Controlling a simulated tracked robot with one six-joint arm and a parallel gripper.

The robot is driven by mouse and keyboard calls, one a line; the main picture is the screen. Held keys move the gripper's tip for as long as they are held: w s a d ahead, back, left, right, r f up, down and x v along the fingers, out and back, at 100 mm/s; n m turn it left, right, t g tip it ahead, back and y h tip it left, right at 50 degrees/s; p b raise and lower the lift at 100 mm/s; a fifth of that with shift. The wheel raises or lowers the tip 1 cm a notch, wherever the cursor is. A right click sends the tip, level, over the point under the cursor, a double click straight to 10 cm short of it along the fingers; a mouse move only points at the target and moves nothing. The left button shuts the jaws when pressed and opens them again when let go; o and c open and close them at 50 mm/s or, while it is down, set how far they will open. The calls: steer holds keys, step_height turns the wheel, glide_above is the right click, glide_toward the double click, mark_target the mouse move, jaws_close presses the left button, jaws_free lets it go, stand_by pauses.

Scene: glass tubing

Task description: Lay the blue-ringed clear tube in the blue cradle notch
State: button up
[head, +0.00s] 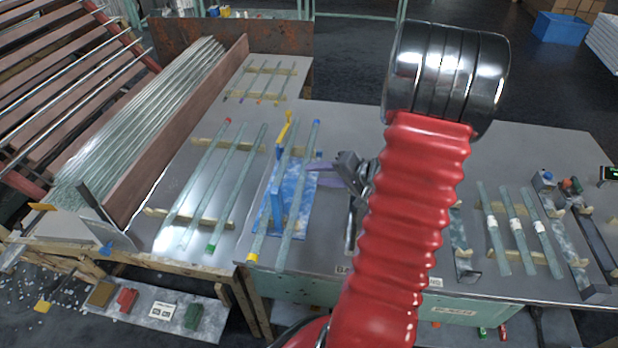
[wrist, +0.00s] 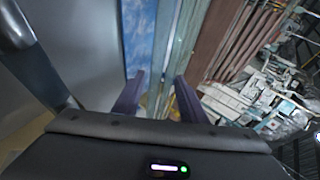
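The blue-ringed clear tube (head: 298,195) slopes across the marbled blue board, its blue ring at the far end in the head view. The blue cradle (head: 277,210) stands on that board, just left of the tube. Whether the tube touches a notch is unclear. A yellow-ended clear tube (head: 268,205) lies beside it on the left. My gripper (head: 312,168) is at the tube's right side, its purple fingers pointing left. In the wrist view my gripper (wrist: 160,90) has its fingers spread, with long glass lengths (wrist: 178,50) and the blue board (wrist: 138,35) beyond them. Contact with the tube is unclear.
Several clear tubes (head: 223,175) rest on wooden strips to the left. A yellow post (head: 286,128) rises at the board's far end. White-labelled tubes (head: 515,230) lie at right. A long brown divider (head: 180,140) bounds the left, beside bundled glass rods (head: 150,120).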

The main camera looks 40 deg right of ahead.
steer(key=v, duration=0.7)
steer(key=shift+s, duration=0.15)
steer(key=shift+r, duration=0.1)
stand_by(0.9)
steer(key=s+a+g+y, duration=0.1)
steer(key=s+a+g, duration=0.25)
steer(key=a, duration=0.35)
steer(key=s+a+g+y, duration=0.1)
steer(key=s+a+g, duration=0.1)
steer(key=a+g, duration=0.35)
steer(key=a+r+n+t+h, duration=0.1)
steer(key=a+r+n+h, duration=0.1)
steer(key=a+r+n, duration=0.4)
steer(key=a+r+n+t+h, duration=0.2)
steer(key=a+r+n, duration=0.4)
steer(key=a, duration=1)
step_height(320, 180, up, 3)
steer(key=shift+s+f+n, duration=0.1)
steer(key=shift+s+n, duration=0.25)
steer(key=shift+n, duration=0.05)
